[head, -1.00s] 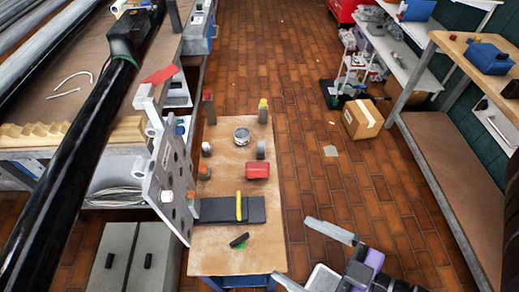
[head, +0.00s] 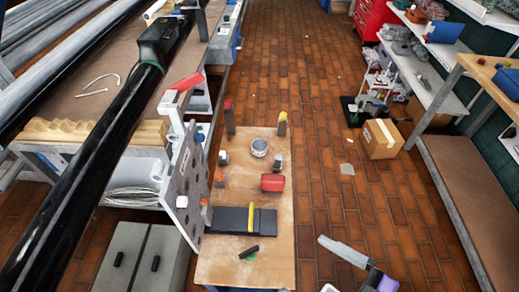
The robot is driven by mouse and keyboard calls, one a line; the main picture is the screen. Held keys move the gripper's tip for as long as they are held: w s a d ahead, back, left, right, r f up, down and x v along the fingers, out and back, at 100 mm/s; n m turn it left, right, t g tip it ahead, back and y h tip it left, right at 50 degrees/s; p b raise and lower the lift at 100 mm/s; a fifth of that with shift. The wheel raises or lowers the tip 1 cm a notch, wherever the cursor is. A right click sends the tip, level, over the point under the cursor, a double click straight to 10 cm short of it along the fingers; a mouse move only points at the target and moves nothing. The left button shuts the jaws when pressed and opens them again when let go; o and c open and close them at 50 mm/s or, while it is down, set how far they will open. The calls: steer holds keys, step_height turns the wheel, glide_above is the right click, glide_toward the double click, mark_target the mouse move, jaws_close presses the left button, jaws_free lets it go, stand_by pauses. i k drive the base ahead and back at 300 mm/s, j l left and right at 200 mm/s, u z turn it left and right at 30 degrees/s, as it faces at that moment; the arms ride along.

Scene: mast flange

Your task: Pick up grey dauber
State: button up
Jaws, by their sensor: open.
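Two small grey pieces stand on the narrow wooden table (head: 236,272) in the head view. One grey piece (head: 278,162) is at the right edge above the red block, and another (head: 223,157) is left of the round tin. I cannot tell for sure which is the grey dauber. My gripper (head: 325,264) is at the bottom, right of the table and apart from everything on it. It is open and empty; its lower finger is mostly cut off by the frame edge.
The table also holds a round tin (head: 259,147), a red block (head: 273,183), a dark mat (head: 228,220) with a yellow tool (head: 251,217), and red- and yellow-topped posts. A holed plate (head: 181,190) stands along its left side.

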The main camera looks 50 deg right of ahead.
mark_target(277, 161)
steer(key=i+l+u, duration=0.15)
steer(key=l+u, duration=0.15)
steer(key=l, duration=0.65)
steer(key=l+u, duration=0.3)
steer(key=l, duration=0.65)
